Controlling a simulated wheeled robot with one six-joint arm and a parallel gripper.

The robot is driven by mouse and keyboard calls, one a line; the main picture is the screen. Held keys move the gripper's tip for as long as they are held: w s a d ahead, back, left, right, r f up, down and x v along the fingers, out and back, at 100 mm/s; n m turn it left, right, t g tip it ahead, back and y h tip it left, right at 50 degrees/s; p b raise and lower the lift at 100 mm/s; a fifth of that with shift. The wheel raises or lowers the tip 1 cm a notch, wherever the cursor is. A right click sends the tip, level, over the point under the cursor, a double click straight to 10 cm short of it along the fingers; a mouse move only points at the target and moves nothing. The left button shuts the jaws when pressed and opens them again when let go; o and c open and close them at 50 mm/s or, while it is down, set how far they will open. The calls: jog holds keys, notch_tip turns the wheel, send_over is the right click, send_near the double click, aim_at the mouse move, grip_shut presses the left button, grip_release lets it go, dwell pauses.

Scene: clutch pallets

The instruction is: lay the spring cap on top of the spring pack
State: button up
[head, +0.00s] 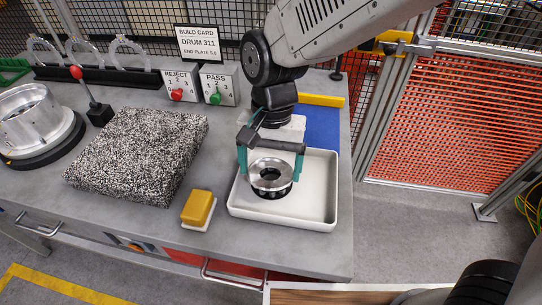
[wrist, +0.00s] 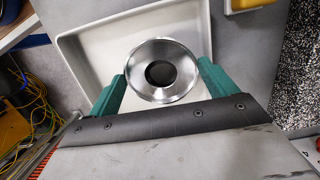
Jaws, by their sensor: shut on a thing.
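A silver, dish-like metal ring with a dark central hole, which looks like the spring cap (head: 257,181), is between the two teal fingers of my gripper (head: 270,172). The gripper is shut on it, over the white tray (head: 315,213). In the wrist view the cap (wrist: 137,72) lies face-on between the fingertips, with the tray (wrist: 95,62) behind it. A dark shape shows just under the cap in the head view; I cannot tell whether it is shadow or a part. I cannot make out the spring pack for certain.
A silver drum (head: 28,118) on a black base stands at the far left. A speckled block (head: 135,155) and a yellow-topped block (head: 198,207) lie left of the tray. Reject (head: 180,87) and pass (head: 219,85) boxes stand behind. Bare grey bench lies in front.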

aim_at(261, 188)
jog(key=shift+f, duration=0.25)
jog(key=o, duration=0.9)
jog(key=shift+s+a+r, duration=0.15)
jog(key=shift+s+a, duration=0.05)
jog(key=shift+s, duration=0.75)
jog(key=shift+s+a+r, duration=0.2)
jog(key=shift+s, duration=0.8)
jog(key=shift+s+a+r, duration=0.15)
jog(key=shift+s+a, duration=0.05)
jog(key=shift+s, duration=0.75)
jog(key=shift+r, duration=0.1)
notch_tip(261, 188, up, 7)
